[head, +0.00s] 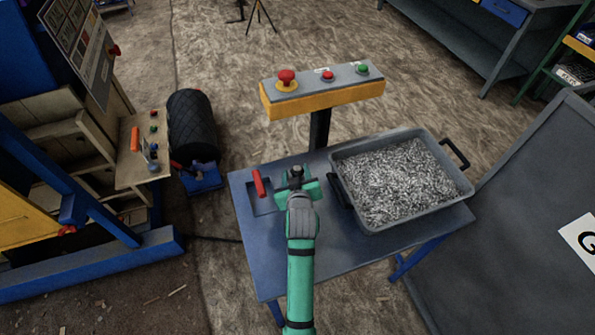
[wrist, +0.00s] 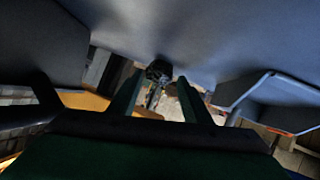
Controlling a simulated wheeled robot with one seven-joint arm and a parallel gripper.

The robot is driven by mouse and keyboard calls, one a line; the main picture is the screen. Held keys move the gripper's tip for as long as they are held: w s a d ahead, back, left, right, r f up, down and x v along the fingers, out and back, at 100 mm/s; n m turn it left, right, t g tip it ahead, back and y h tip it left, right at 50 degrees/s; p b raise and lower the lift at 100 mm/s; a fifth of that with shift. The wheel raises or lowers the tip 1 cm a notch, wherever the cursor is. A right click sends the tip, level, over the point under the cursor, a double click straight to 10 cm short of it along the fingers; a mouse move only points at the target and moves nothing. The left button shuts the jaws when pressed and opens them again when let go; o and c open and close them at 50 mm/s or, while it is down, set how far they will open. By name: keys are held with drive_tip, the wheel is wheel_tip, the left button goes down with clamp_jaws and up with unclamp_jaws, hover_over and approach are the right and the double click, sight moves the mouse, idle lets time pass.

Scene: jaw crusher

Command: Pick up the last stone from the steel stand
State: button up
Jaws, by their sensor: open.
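The steel stand (head: 345,255) is a blue-grey table in the head view, and its grey surface (wrist: 210,35) fills the top of the wrist view. My green gripper (head: 296,184) is over its back left part. In the wrist view my gripper (wrist: 160,82) has its two fingers apart. A small dark, rough lump (wrist: 158,70), which looks like the stone, shows in the gap between the fingertips. I cannot tell whether the fingers touch it.
A grey bin (head: 370,223) of crushed grey gravel stands right of my gripper. A red handle (head: 258,183) sits in a recess to the left. A yellow-grey button box (head: 322,90) on a post rises behind. The stand's front is clear.

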drive_tip(key=shift+w+d+f, duration=0.15)
drive_tip(key=shift+w, duration=0.25)
drive_tip(key=shift+c, duration=0.2)
drive_tip(key=c, duration=0.8)
